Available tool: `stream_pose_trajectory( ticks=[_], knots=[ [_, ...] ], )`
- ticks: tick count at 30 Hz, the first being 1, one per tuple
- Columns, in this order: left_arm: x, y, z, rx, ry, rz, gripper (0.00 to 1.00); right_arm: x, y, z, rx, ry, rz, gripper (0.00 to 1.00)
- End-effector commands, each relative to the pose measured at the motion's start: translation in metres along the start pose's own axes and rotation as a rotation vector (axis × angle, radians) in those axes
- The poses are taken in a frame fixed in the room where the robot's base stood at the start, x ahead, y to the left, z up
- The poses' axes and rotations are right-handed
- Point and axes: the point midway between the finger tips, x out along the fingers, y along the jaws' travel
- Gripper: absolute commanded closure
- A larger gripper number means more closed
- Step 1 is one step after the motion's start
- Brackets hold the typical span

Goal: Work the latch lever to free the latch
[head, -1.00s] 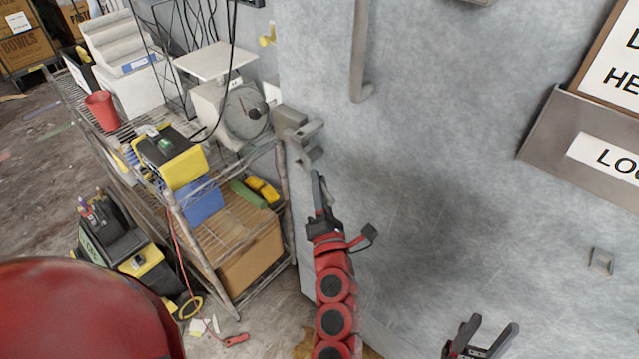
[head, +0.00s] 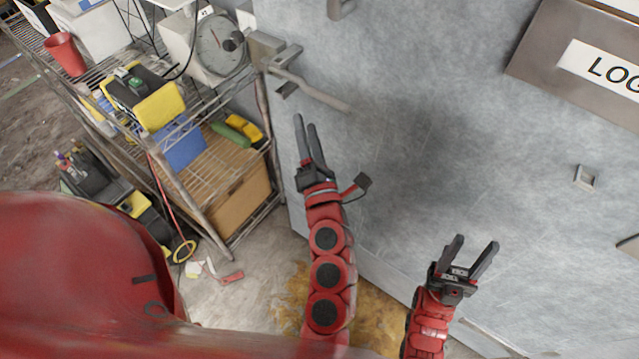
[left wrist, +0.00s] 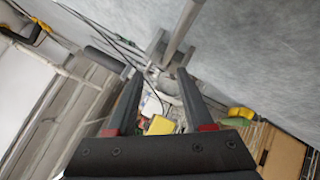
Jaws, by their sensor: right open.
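The latch lever (head: 312,92) is a grey metal bar on the pale wall-like door. In the head view it slants down to the right from its latch housing (head: 264,50). My left gripper (head: 305,120) is just below the lever, apart from it, with its fingers spread and nothing between them. The left wrist view shows the lever (left wrist: 182,30) beyond the tips of my left gripper (left wrist: 158,80). My right gripper (head: 476,242) is open and empty at the lower right, in front of the door and well away from the lever.
A wire shelf rack (head: 225,95) with a dial scale (head: 218,45), a yellow-black box (head: 145,100) and a cardboard box (head: 228,195) stands close left of the latch. A grey sign holder (head: 535,50) and a small bracket (head: 586,177) are on the door. The door's middle is clear.

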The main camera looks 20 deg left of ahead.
Motion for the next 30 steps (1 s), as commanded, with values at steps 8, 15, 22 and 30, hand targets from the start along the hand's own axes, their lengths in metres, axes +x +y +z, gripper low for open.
stream_pose_trajectory(
  ticks=[8,15,22,30],
  knots=[
    [-0.049,-0.003,0.001,0.001,-0.010,-0.003,0.48,-0.015,-0.001,0.003,0.000,0.000,0.000,0.50],
    [-0.089,-0.003,0.002,0.001,-0.010,-0.004,0.48,-0.024,-0.001,0.004,0.000,0.000,0.000,0.50],
    [-0.118,-0.002,0.001,0.001,-0.007,-0.002,0.48,-0.029,-0.001,0.005,0.000,0.000,0.000,0.50],
    [-0.129,0.000,0.000,0.001,-0.001,0.001,0.48,-0.030,-0.002,0.005,0.000,0.000,0.000,0.50]
  ],
)
